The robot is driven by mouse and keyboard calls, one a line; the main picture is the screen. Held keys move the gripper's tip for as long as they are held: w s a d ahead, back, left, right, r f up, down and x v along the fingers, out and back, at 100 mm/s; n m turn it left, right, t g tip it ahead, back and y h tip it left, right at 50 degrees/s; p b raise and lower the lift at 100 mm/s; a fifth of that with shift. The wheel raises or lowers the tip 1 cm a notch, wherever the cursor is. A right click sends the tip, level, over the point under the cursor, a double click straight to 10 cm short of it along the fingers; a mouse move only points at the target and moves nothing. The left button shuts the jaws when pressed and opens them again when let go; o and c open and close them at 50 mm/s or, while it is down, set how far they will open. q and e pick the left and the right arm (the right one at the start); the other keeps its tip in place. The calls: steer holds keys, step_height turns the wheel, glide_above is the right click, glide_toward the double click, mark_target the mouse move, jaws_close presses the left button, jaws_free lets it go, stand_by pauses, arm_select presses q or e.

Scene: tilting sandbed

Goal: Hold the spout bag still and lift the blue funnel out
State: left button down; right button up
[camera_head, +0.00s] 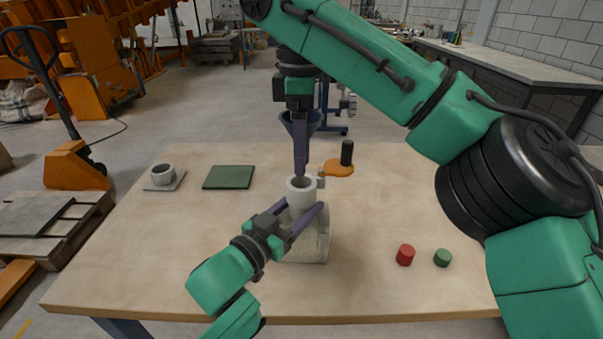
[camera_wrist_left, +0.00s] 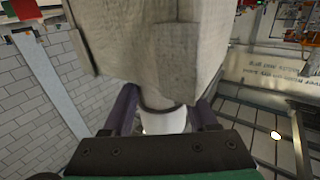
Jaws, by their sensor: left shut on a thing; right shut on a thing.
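The spout bag (camera_head: 313,245) stands upright on the table, pale grey, with a thick white spout (camera_head: 301,193) on top. My left gripper (camera_head: 306,205) is shut around the spout from the near left. In the left wrist view the bag (camera_wrist_left: 150,45) appears upside down, and the white spout (camera_wrist_left: 165,121) sits between the two purple fingers. The blue funnel (camera_head: 314,121) is above the spout, its wide mouth up. My right gripper (camera_head: 301,172) comes down from above, shut on the funnel. Its fingers hide the funnel's lower part, so I cannot tell whether the stem is in the spout.
An orange piece (camera_head: 338,168) with a black upright handle (camera_head: 347,153) lies right of the spout. A red cap (camera_head: 405,255) and a green cap (camera_head: 443,258) stand at front right. A green mat (camera_head: 229,177) and a grey ring (camera_head: 162,174) are at back left. The table's front left is clear.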

arm_select(q)
steer(key=shift+r, duration=0.1)
arm_select(e)
steer(key=shift+r, duration=0.95)
arm_select(q)
steer(key=shift+c, duration=0.5)
jaws_free()
steer(key=shift+s, duration=0.1)
